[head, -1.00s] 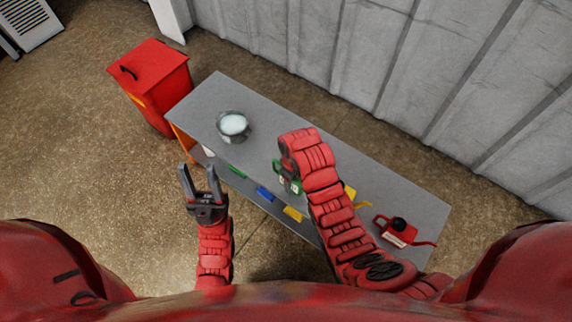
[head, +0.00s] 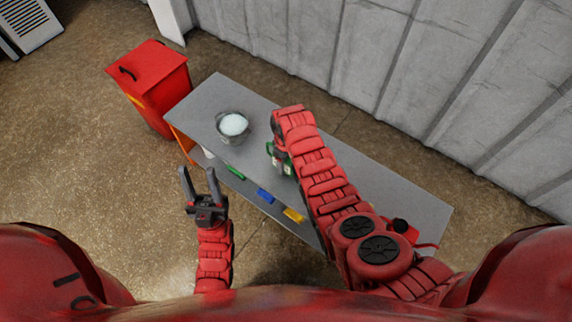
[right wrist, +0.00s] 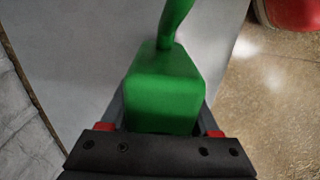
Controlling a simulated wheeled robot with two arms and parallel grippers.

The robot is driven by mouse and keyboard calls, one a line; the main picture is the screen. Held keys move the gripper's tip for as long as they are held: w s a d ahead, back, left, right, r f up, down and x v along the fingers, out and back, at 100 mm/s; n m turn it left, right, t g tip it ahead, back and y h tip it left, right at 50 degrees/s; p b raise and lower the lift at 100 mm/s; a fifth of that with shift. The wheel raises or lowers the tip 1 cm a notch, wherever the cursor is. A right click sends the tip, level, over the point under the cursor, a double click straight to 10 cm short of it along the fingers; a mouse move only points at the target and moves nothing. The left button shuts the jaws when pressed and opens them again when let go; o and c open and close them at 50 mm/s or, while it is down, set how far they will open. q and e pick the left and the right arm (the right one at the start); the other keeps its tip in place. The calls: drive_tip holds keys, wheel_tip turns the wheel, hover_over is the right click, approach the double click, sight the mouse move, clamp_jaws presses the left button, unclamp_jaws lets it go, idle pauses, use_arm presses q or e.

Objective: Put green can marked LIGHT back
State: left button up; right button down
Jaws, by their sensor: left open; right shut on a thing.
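The green can (head: 279,158) is in my right gripper (head: 275,146), over the middle of the grey table. In the right wrist view the green can (right wrist: 165,88) sits between the two fingers, its green spout pointing away from the gripper. My right forearm hides part of the can in the head view, and the LIGHT marking cannot be read. I cannot tell whether the can touches the table. My left gripper (head: 198,188) is open and empty, in front of the table's left end.
On the grey table (head: 205,95) stands a metal bucket with pale contents (head: 233,126). Green (head: 235,172), blue (head: 265,195) and yellow (head: 293,215) labels line its front edge. A red can (head: 405,229) is partly hidden at right. A red bin (head: 150,85) stands left; a wall runs behind.

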sight(288, 160)
drive_tip(key=shift+f, duration=0.75)
drive_tip(key=shift+f, duration=0.2)
drive_tip(key=shift+c, duration=0.6)
unclamp_jaws()
drive_tip(key=shift+r, duration=0.1)
drive_tip(key=shift+w+r, duration=0.1)
drive_tip(key=shift+r, duration=0.55)
wheel_tip(288, 160, up, 11)
drive_tip(key=shift+p, duration=0.65)
